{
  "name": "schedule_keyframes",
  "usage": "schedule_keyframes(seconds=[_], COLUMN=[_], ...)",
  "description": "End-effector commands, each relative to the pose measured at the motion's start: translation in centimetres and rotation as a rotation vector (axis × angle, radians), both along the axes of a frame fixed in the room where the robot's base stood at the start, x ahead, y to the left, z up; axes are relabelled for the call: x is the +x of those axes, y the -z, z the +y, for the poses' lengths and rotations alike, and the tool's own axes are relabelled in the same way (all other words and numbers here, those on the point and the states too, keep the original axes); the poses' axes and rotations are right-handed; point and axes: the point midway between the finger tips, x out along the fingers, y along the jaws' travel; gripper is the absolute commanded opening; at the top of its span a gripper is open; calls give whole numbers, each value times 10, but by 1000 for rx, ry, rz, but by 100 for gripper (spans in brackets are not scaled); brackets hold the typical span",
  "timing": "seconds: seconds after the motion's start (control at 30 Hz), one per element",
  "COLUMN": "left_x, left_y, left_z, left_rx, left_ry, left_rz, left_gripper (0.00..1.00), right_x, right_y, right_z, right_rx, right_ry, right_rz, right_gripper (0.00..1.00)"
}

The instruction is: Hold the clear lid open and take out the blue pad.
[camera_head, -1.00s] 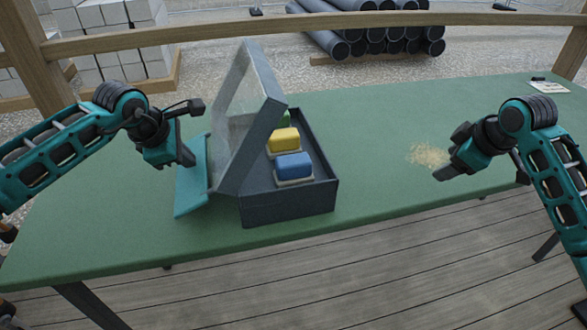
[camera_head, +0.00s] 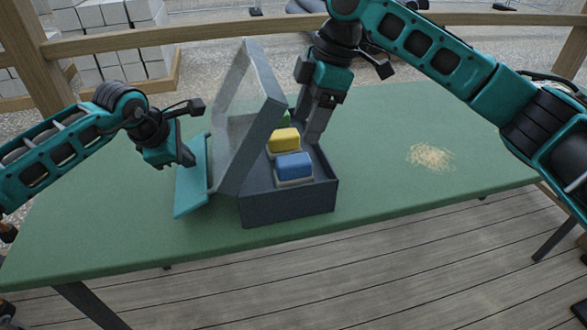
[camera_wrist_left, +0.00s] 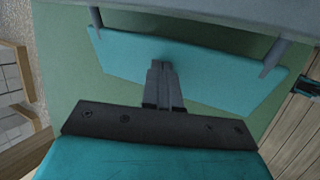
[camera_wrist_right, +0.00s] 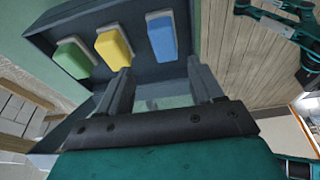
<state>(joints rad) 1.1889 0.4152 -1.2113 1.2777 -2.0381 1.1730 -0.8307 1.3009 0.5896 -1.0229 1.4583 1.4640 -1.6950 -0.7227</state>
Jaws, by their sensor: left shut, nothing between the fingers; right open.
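The dark grey box (camera_head: 290,207) stands on the green table with its clear lid (camera_head: 235,110) open, tilted up at the left. A teal plate (camera_head: 192,185) joins the lid frame by two posts, seen in the left wrist view (camera_wrist_left: 205,75). My left gripper (camera_head: 188,160) is shut and empty, its fingertips at the plate; contact is unclear. The blue pad (camera_head: 294,166) lies at the near end of the box; it also shows in the right wrist view (camera_wrist_right: 161,37). My right gripper (camera_head: 314,135) is open and empty at the far right part of the box.
A yellow pad (camera_head: 284,140) lies behind the blue one, and a green pad (camera_wrist_right: 75,58) beyond that. Sawdust-like crumbs (camera_head: 431,157) lie on the table (camera_head: 390,195) at right. The table's right side is otherwise clear. A wooden rail (camera_head: 200,33) runs behind.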

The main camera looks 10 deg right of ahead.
Motion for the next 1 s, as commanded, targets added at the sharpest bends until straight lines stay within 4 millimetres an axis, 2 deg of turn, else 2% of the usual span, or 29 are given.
schedule_keyframes(seconds=[0.13, 0.37, 0.57, 1.0], left_x=[0, 0, 0, 0], left_y=[1, 1, 1, 1], left_z=[0, 0, 0, 0], left_rx=[1, 1, 1, 1], left_ry=[0, 0, 0, 0], left_rz=[1, 1, 1, 1], left_gripper=[0, 0, 0, 0], right_x=[-1, -2, -3, -3], right_y=[-14, -18, -4, 39], right_z=[4, 5, 7, 16], right_rx=[-55, -86, -87, -87], right_ry=[-38, -54, -53, -52], right_rz=[17, 33, 34, 35], right_gripper=[66, 66, 66, 66])
